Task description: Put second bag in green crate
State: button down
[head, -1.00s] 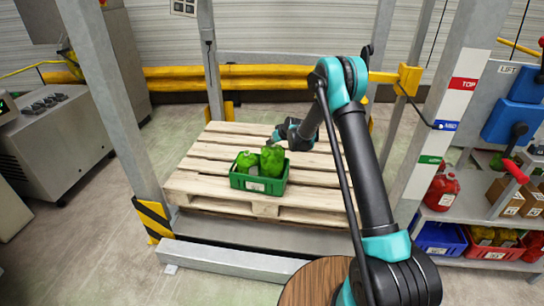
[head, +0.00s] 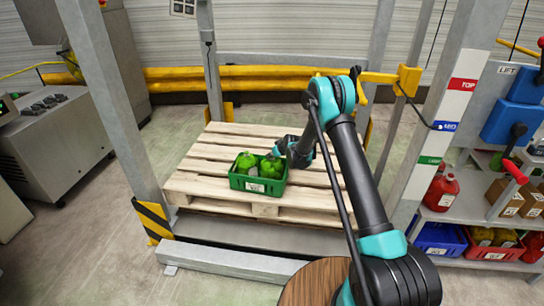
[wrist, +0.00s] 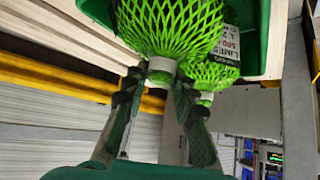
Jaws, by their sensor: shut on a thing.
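The green crate (head: 258,187) sits on the wooden pallet. Two green net bags are in it side by side. The second bag (head: 270,168) is on the right, under my gripper (head: 281,148). The first bag (head: 246,162) is on the left. In the wrist view my gripper (wrist: 160,74) is shut on the white collar at the neck of the second bag (wrist: 172,22). The first bag (wrist: 212,76) is partly hidden behind it, beside a white printed label (wrist: 228,42). The crate's wall (wrist: 258,40) shows at the top. Whether the held bag touches the crate floor is hidden.
The pallet (head: 215,145) has bare slats around the crate. Grey posts (head: 105,100) frame the pallet, and a yellow rail (head: 230,78) runs behind it. A shelf at the right holds a red jug (head: 441,190), a blue bin (head: 438,240) and a red bin (head: 490,252).

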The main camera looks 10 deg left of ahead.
jog(key=c, duration=1.2)
grip_release()
jog(key=shift+r, duration=0.1)
jog(key=s+d+r+m+g+h, duration=0.1)
jog(key=s+d+r+m, duration=0.1)
jog(key=s+d+r, duration=1)
jog(key=s+d+r+m+h, duration=0.2)
jog(key=s+d+r, duration=0.7)
jog(key=s, duration=0.4)
jog(key=s+d+m+h, duration=0.1)
jog(key=s+d, duration=0.3)
jog(key=s, duration=0.5)
jog(key=s+d+f+m+g, duration=0.1)
jog(key=s+d, duration=0.3)
jog(key=s, duration=0.4)
jog(key=s+d+m+h, duration=0.1)
jog(key=s+d, duration=0.3)
jog(key=s, duration=0.5)
jog(key=shift+s+f+m+g+h, duration=0.2)
jog(key=shift+s+m+g+h, duration=0.1)
jog(key=shift+s+m+g, duration=0.1)
